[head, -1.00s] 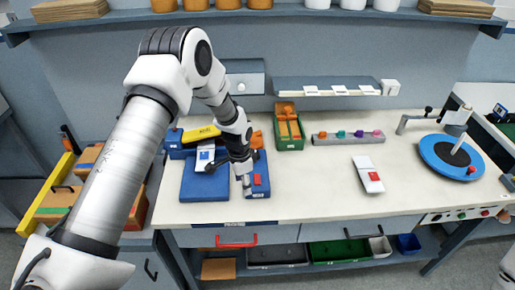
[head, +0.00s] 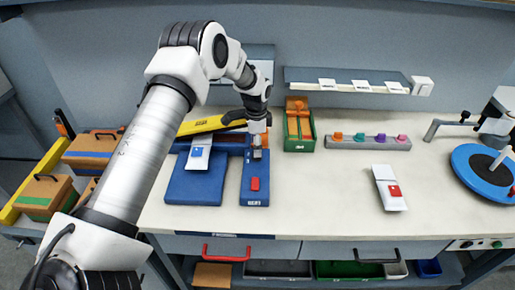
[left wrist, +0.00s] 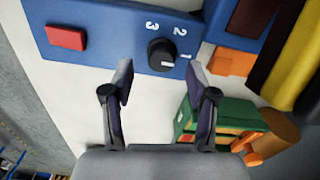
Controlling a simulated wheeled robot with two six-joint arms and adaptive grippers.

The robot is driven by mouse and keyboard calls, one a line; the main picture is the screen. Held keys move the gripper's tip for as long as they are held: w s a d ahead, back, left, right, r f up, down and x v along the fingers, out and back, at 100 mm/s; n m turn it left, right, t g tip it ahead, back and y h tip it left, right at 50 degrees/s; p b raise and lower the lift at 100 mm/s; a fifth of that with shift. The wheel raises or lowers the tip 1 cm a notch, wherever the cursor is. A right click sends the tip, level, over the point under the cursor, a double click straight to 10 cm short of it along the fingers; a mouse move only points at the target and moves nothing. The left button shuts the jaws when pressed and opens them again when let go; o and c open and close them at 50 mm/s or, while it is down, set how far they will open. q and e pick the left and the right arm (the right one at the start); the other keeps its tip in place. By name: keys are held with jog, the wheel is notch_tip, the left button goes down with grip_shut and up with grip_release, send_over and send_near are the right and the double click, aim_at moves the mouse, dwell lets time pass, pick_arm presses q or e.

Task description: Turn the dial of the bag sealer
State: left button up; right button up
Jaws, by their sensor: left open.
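The bag sealer has a blue base (head: 195,188), a yellow arm (head: 205,125) and a blue control panel (head: 254,196) with a red button (head: 255,184). In the left wrist view, its black dial (left wrist: 162,53) with a white mark sits beside the printed numbers 1, 2 and 3. My left gripper (head: 257,147) points down over the back part of the panel and hides the dial in the head view. In the left wrist view the left gripper (left wrist: 160,82) is open and empty, its fingertips apart on either side of the dial's line. My right gripper is not in view.
A green box (head: 299,143) with orange parts stands just right of the panel. A grey strip with coloured knobs (head: 368,143), a white pouch with a red label (head: 389,188) and a blue turntable (head: 480,172) lie farther right. The front middle of the table is clear.

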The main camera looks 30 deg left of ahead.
pick_arm(q)
jog(key=f, duration=0.3)
jog(key=shift+w+f, duration=0.1)
jog(key=shift+w, duration=0.1)
jog(key=shift+s, duration=0.1)
grip_shut()
